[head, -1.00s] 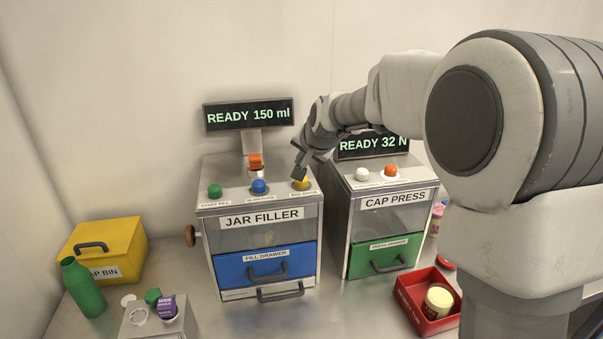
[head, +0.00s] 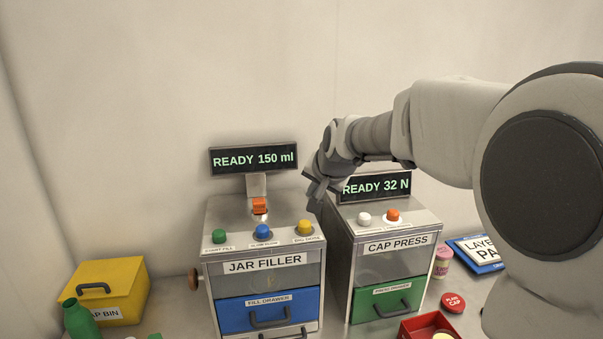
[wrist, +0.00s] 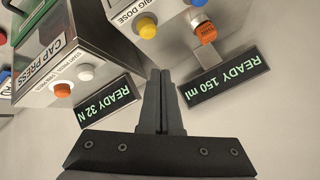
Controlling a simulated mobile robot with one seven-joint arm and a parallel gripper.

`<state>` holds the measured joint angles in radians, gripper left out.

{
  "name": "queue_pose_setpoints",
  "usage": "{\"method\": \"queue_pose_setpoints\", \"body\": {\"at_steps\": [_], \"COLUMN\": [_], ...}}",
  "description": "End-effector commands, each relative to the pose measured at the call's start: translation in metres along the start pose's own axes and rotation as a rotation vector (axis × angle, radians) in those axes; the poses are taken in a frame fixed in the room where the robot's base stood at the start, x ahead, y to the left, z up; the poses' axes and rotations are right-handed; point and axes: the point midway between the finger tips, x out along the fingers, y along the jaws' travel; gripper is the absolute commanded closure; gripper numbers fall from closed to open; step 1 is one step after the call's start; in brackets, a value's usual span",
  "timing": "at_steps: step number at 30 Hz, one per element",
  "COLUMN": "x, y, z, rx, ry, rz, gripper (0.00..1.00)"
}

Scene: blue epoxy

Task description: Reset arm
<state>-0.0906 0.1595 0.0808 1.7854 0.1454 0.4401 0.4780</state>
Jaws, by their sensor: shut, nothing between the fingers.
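My gripper (head: 314,203) is above the gap between the jar filler (head: 265,264) and the cap press (head: 398,245), just behind and right of the yellow button (head: 305,227). Its fingers are together with nothing between them; the wrist view shows the shut fingers (wrist: 162,90) pointing up the picture between the two displays. The fingertips are clear of the yellow button, which also shows in the wrist view (wrist: 147,28). My arm reaches in from the right side of the head view.
The jar filler display (head: 254,159) reads READY 150 ml. The cap press display (head: 376,187) reads READY 32 N and stands close by my gripper. A yellow cap bin (head: 123,290) and a red tray (head: 408,329) are on the table.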

Motion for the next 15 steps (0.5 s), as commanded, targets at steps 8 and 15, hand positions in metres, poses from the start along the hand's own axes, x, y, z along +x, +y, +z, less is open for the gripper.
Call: {"method": "queue_pose_setpoints", "body": {"at_steps": [8,15], "x": [-0.085,-0.144], "y": [0.047,0.093], "z": [0.038,0.085], "rx": [-0.145,-0.260], "ry": [-0.034,-0.078], "rz": [0.078,0.143], "gripper": [1.00,1.00]}}
